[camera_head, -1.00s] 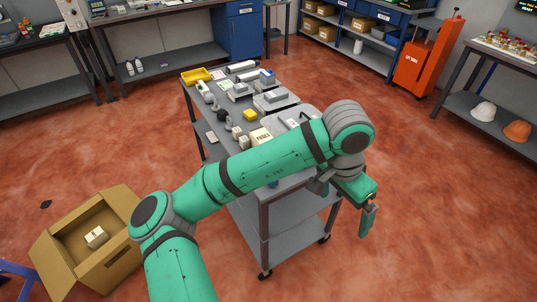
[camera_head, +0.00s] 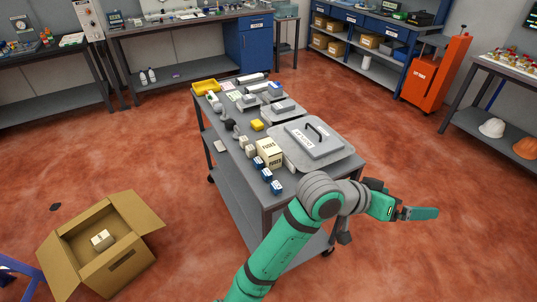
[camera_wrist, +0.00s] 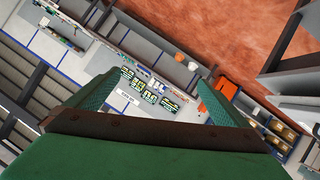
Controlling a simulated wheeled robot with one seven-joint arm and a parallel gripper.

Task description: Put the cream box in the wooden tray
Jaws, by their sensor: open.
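A cream box (camera_head: 269,152) lettered FUSES stands on the near left part of the grey cart top (camera_head: 313,165). Smaller cream blocks (camera_head: 247,147) sit just left of it. I see no wooden tray that I can make out in any view. My gripper (camera_head: 420,213) is out past the cart's right side, away from the cream box, pointing right. In the wrist view my gripper (camera_wrist: 155,88) has its two green fingers wide apart with nothing between them. The cream box does not show in the wrist view.
Blue-and-white small parts (camera_head: 268,175) lie at the cart's near edge. An open cardboard box (camera_head: 118,258) is on the floor at left. Floor right of the cart is clear.

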